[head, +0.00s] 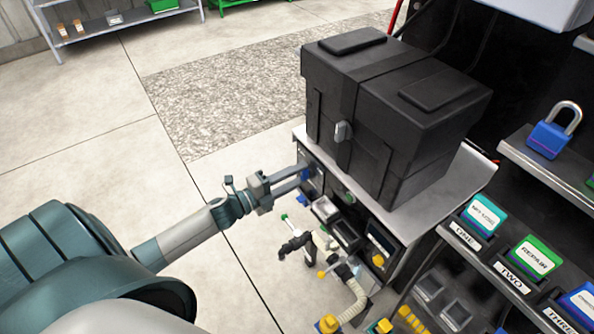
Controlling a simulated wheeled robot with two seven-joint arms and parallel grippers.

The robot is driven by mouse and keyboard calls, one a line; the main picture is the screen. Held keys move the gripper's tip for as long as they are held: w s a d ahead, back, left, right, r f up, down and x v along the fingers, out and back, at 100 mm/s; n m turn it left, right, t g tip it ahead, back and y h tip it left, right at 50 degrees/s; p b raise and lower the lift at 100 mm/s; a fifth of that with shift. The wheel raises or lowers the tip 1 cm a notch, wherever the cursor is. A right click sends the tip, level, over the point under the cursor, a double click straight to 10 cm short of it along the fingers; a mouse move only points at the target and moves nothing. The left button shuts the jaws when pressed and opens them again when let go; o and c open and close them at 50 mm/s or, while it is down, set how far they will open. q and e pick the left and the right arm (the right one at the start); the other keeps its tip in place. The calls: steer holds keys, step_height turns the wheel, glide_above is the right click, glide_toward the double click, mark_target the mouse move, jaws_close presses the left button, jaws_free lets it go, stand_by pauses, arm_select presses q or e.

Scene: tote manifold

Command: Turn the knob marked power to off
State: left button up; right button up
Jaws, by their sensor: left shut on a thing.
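My left gripper (301,179) reaches in from the left to the front panel (316,180) under the black case. Its fingers are shut on a small knob at the panel's left end. The fingers hide most of this knob, and I cannot read a power mark or tell which way it points. A small blue patch shows beside the fingertips. My right gripper is not in view.
A large black case (350,75) stands on the metal counter (455,190) above the panel. Black fittings (345,232) and a pale hose (352,293) are to the right below. Labelled bins (533,257) and a blue padlock (548,138) stand at right. Open floor lies left.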

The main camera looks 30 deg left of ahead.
arm_select(q)
steer(key=shift+f+n+p, duration=0.15)
steer(key=shift+n+p, duration=0.85)
steer(key=shift+n, duration=1.25)
steer(key=shift+f+n+p, duration=0.1)
steer(key=shift+n+p, duration=0.85)
steer(key=shift+n, duration=1.3)
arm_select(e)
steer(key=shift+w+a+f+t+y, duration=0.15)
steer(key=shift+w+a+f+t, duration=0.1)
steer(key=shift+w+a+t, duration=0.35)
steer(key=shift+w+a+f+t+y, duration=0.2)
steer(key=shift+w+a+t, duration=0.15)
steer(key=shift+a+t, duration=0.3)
arm_select(q)
steer(key=o, duration=1)
steer(key=shift+o, duration=0.2)
steer(key=shift+s, duration=0.15)
steer(key=b+v, duration=0.1)
steer(key=v, duration=1.6)
steer(key=shift+b, duration=0.4)
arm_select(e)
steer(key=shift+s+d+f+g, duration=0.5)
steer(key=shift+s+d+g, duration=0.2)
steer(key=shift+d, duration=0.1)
